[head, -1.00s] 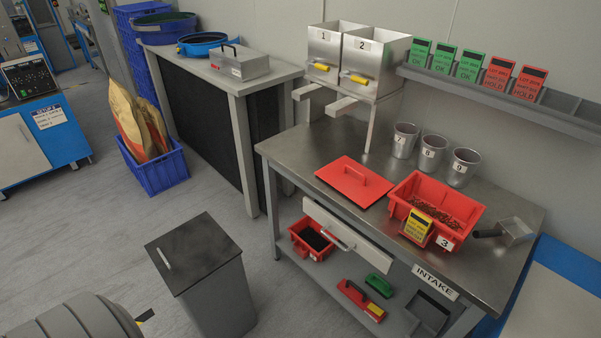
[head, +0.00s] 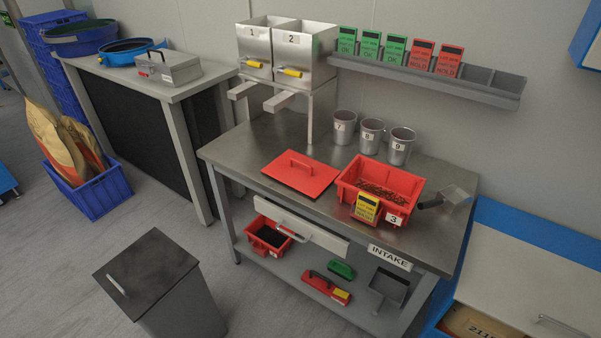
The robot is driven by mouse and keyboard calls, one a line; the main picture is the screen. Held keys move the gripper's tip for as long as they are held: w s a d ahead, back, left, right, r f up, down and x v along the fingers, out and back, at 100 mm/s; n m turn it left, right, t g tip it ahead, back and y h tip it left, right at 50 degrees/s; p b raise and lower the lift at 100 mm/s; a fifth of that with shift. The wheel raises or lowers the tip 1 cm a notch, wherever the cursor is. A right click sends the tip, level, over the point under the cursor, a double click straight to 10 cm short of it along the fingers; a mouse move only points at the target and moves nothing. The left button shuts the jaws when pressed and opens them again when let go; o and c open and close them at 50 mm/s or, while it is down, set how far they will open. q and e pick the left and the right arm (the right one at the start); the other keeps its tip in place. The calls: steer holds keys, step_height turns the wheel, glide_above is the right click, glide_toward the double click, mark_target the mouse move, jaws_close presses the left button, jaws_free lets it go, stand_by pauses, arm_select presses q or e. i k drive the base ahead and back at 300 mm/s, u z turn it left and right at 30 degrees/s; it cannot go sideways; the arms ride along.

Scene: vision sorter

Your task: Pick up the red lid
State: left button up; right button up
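The red lid (head: 291,178) lies flat on the grey metal table (head: 240,151). It is a square plate with a raised red handle bar (head: 301,163) on top. It sits to the left of the red bin marked 3 (head: 345,196), apart from it. The bin is open and holds small reddish-brown pieces, with a yellow tag on its front. Neither of my grippers shows in the head view.
Three metal cups (head: 371,137) stand behind the bin, and a scoop (head: 456,195) lies to its right. Two metal hoppers (head: 287,52) stand at the table's back left. A lidded grey waste bin (head: 182,300) stands on the floor in front.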

mark_target(307, 175)
steer(key=k, duration=0.4)
steer(key=z, duration=1.2)
steer(key=i, duration=1)
